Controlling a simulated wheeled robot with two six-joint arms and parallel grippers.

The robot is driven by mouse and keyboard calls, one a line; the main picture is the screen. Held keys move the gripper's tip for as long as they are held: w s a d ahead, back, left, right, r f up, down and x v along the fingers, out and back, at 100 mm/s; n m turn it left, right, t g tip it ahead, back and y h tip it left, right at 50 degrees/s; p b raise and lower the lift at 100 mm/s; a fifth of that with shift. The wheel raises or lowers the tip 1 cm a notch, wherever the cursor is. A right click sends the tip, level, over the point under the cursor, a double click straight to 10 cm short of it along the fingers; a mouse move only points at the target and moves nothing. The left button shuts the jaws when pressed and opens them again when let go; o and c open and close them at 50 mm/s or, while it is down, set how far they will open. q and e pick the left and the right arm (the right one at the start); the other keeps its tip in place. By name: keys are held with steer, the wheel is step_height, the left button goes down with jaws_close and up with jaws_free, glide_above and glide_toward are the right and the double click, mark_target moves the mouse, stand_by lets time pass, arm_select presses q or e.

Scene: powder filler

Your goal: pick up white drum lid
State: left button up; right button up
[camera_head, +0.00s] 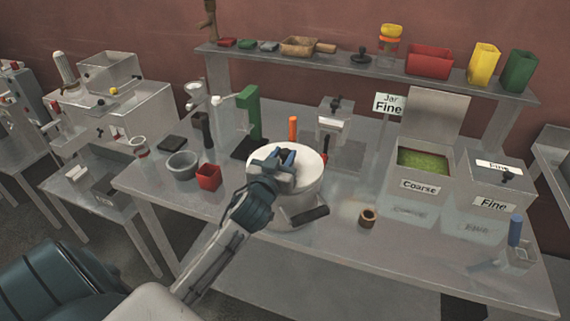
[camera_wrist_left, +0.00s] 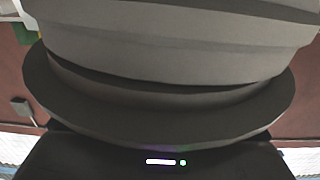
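The white drum lid (camera_head: 311,164) is a pale round disc on top of a light grey-white drum (camera_head: 300,195) near the middle of the table. My left gripper (camera_head: 285,155) reaches in over the lid from the front left. Its blue fingertips are at a small dark part near the lid's centre. Whether they are clamped on it is too small to tell. In the left wrist view, grey rounded, layered surfaces fill most of the picture at very close range; I cannot tell what they are. My right gripper is not in view.
A brown ring (camera_head: 367,217) and the open Coarse bin (camera_head: 421,187) are to the right.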

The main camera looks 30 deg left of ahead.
arm_select(q)
jaws_close()
